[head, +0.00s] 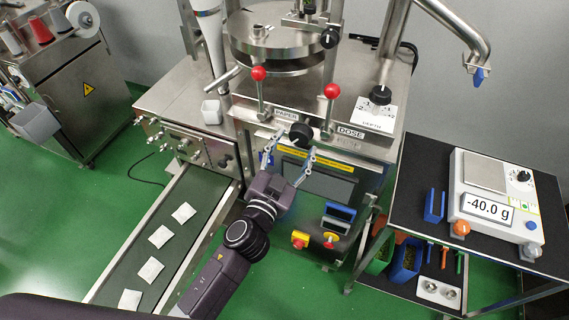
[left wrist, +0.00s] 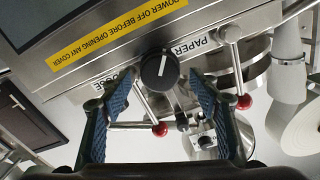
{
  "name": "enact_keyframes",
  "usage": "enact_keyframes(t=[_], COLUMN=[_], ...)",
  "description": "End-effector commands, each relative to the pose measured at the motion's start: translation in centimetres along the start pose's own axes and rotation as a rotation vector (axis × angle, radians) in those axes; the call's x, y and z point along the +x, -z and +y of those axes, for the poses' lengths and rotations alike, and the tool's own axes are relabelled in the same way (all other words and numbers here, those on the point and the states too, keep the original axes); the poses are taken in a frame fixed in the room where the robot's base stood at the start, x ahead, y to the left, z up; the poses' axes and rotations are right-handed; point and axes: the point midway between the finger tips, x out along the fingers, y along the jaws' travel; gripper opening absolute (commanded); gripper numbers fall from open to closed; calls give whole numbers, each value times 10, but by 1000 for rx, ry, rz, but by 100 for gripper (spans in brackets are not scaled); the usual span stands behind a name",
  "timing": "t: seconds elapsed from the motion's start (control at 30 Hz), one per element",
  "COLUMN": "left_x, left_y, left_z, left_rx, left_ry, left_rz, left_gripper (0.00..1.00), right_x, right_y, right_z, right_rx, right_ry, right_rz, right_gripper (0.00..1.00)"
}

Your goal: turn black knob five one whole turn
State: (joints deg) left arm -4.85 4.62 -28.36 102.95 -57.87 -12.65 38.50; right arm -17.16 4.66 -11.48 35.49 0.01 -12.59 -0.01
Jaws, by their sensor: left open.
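A round black knob (head: 301,133) sits on the front of the steel machine, between the PAPER and DOSE labels. It also shows in the left wrist view (left wrist: 160,70), with a white pointer line on its face. I see no number on it. My left gripper (head: 296,144) is open in front of this knob. In the left wrist view its two blue-padded fingers (left wrist: 160,90) stand on either side, with the knob between and just beyond their tips. I see a gap on both sides and no contact. My right gripper is not in view.
Two red-ball levers (head: 258,74) (head: 331,91) rise close behind the knob. Another black knob (head: 380,96) stands on a white dial plate. A screen (head: 318,180) lies below the front edge. A scale (head: 497,195) stands on the right table; a conveyor with teabags (head: 160,237) runs at left.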

Motion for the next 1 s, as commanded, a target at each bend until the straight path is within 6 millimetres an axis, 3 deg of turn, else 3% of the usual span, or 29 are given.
enact_keyframes(t=[0.2, 0.4, 0.6, 1.0], left_x=[-42, -68, -78, -78], left_y=[-1, 0, 0, -2], left_z=[1, 0, 0, -1], left_rx=[-2, -2, 2, -4], left_ry=[-1, -1, 0, -2], left_rz=[-3, -1, 0, 1], left_gripper=[56, 56, 56, 56], right_x=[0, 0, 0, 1], right_y=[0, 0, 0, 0], right_z=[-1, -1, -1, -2], right_rx=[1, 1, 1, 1], right_ry=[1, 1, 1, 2], right_rz=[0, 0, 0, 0], right_gripper=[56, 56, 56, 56])
